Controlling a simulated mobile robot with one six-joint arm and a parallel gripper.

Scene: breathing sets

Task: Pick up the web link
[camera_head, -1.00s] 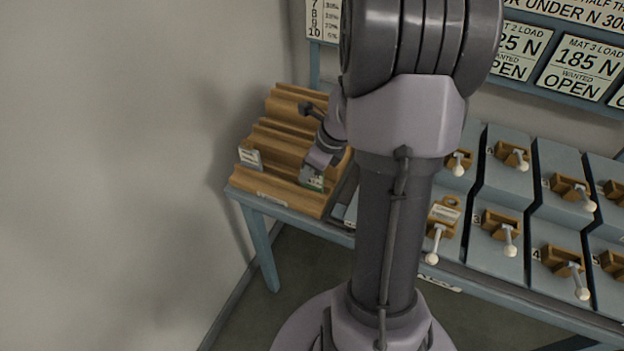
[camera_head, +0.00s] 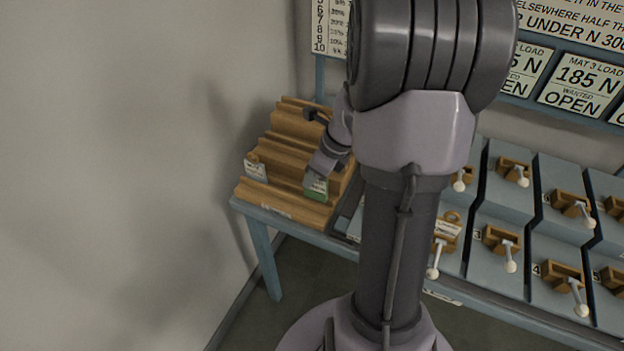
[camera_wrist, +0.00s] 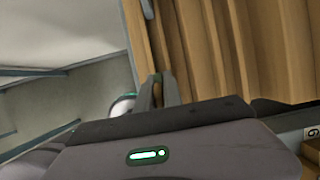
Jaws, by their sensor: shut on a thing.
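My gripper (camera_head: 318,178) is low over the stepped wooden rack (camera_head: 290,211) at the left end of the bench. A small piece with a pale face and green lower part (camera_head: 315,193) shows at its fingertips, and I take it for the web link. In the wrist view, my gripper's narrow fingers (camera_wrist: 160,92) are close together, with a little green between their tips. The rest of the piece is hidden there. I cannot tell whether it still touches the rack.
A white-labelled piece (camera_head: 256,170) stands in the rack, left of my gripper. Grey sloped stands (camera_head: 490,235) with wooden blocks and white-knobbed levers fill the bench to the right. A wall (camera_head: 130,150) is close on the left.

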